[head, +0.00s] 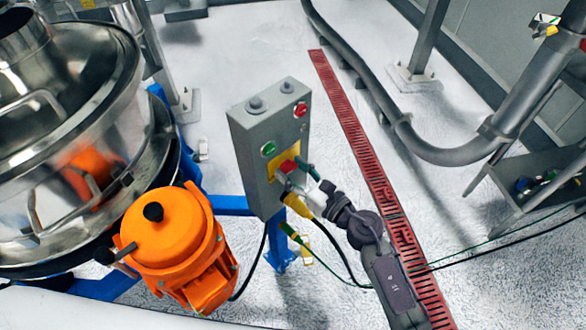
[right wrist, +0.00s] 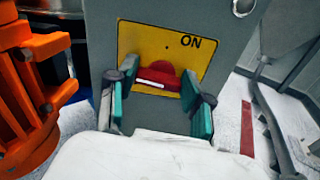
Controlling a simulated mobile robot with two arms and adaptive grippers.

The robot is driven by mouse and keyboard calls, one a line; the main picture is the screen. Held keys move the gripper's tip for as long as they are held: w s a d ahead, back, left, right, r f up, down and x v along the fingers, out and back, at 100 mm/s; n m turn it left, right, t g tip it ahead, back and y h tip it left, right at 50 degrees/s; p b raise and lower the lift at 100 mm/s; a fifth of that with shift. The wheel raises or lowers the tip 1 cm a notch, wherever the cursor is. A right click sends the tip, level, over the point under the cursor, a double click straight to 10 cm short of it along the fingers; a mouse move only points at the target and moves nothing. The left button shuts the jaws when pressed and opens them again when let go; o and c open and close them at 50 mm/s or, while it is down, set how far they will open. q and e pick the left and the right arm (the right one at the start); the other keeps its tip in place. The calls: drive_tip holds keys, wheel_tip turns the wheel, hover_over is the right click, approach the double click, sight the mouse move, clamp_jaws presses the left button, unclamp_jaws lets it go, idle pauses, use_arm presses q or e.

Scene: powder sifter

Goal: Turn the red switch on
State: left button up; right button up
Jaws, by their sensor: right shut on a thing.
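The red switch (head: 288,166) sits on a yellow plate on the front of a grey control box (head: 262,140). In the right wrist view the red switch (right wrist: 160,76) has a white mark along its lower edge, and "ON" is printed on the yellow plate (right wrist: 130,40) up and right of it. My right gripper (head: 297,182) is at the switch, coming from the lower right. Its teal-padded fingers (right wrist: 160,103) are on both sides of the switch, shut on it. Where the pads touch it is not clear. My left gripper is not in view.
A green button (head: 268,149) and a red button (head: 300,110) are on the box. An orange motor (head: 175,250) and the steel sifter (head: 60,130) stand left. Cables hang below the box. A red floor grate (head: 360,130) runs behind my right arm.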

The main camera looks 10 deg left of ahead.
drive_tip(key=m+p, duration=0.1)
drive_tip(key=m, duration=0.2)
drive_tip(key=shift+w+d+p, duration=0.1)
drive_tip(key=shift+p, duration=0.2)
drive_tip(key=m+p, duration=0.2)
drive_tip(key=m, duration=0.3)
drive_tip(key=shift+w+m, duration=0.1)
drive_tip(key=shift+m, duration=0.3)
drive_tip(key=m+p, duration=0.1)
drive_tip(key=m, duration=0.4)
drive_tip(key=shift+d+f+p, duration=0.1)
drive_tip(key=shift+d+p, duration=0.05)
drive_tip(key=shift+p, duration=0.25)
drive_tip(key=shift+w+f+m+p, duration=0.15)
drive_tip(key=shift+m+p, duration=0.25)
drive_tip(key=shift+m, duration=1.2)
drive_tip(key=o, duration=1.2)
drive_tip(key=shift+c, duration=0.2)
drive_tip(key=v, duration=1.2)
